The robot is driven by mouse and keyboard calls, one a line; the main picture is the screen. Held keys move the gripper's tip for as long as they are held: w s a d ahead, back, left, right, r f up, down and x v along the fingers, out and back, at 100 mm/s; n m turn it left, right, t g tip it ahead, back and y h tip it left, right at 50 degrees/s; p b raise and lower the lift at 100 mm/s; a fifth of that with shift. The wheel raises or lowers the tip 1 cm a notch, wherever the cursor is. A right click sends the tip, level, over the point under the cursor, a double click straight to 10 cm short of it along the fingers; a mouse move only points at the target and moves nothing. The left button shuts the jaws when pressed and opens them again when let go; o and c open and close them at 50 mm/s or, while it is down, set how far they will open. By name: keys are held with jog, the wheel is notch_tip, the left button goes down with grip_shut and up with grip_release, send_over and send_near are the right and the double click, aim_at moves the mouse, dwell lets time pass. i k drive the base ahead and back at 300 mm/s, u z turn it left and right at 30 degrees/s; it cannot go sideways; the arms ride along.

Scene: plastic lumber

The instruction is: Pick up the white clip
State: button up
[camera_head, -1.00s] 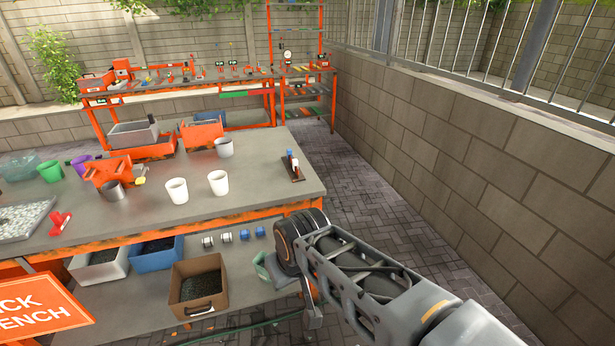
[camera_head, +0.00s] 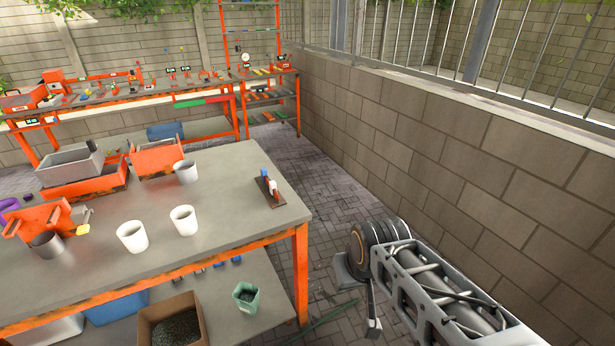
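A small dark board (camera_head: 271,194) lies near the right end of the grey table. Small blue, white and reddish pieces stand on it. The white piece (camera_head: 272,184) may be the white clip, but it is too small to tell its shape. My gripper (camera_head: 360,300) is at the lower right, beyond the table's right edge and apart from the board. Its fingers are only partly seen, so its opening is unclear. I see nothing held in it.
A green container (camera_head: 246,297) and a brown box (camera_head: 172,322) sit on the lower shelf. A block wall (camera_head: 450,150) runs along the right.

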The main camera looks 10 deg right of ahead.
aim_at(272, 183)
jog(key=z, duration=0.25)
jog(key=i, duration=0.75)
jog(key=u, duration=0.65)
jog(key=i, duration=0.45)
jog(key=u, duration=0.55)
